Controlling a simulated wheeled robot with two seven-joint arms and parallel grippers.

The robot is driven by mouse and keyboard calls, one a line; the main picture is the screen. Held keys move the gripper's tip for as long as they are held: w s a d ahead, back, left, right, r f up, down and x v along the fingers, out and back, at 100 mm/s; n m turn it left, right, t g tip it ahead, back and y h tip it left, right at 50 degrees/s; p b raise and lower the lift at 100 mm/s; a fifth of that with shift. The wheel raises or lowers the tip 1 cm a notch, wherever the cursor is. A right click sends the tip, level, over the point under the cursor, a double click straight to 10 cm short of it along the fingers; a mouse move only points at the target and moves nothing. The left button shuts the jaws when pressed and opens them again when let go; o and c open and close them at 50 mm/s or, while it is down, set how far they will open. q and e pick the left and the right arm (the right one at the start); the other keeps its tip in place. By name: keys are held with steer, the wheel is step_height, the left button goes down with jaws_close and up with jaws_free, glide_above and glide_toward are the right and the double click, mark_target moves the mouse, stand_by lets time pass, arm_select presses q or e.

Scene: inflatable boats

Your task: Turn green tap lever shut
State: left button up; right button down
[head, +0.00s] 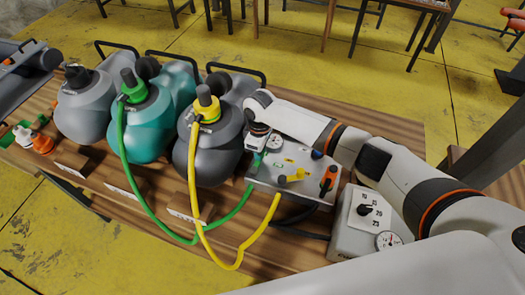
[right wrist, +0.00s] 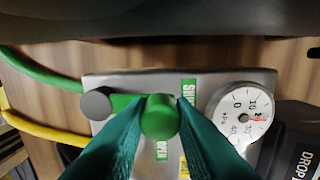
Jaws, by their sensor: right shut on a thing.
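The green tap lever (right wrist: 160,117) shows in the right wrist view as a green knob with a short arm running left to a grey round pivot. My right gripper (right wrist: 159,128) is shut on the knob, one teal finger on each side. The lever sits on a grey metal manifold (right wrist: 255,77), which also shows in the head view (head: 300,197). In the head view my right gripper (head: 257,148) is over the manifold's left end and hides most of the lever. My left gripper is not in view.
A pressure gauge (right wrist: 241,114) is right of the lever. A green hose (head: 199,240) and a yellow hose (head: 258,232) run from the manifold. A yellow tap (head: 291,177) and an orange tap (head: 328,181) stand nearby.

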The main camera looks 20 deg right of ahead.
steer(key=shift+w+a+r+n, duration=0.1)
steer(key=shift+a+n, duration=0.05)
steer(key=shift+n, duration=0.15)
steer(key=c, duration=1.2)
jaws_free()
steer(key=shift+c, duration=0.2)
step_height(320, 180, up, 12)
steer(key=b, duration=0.2)
steer(key=shift+b, duration=0.3)
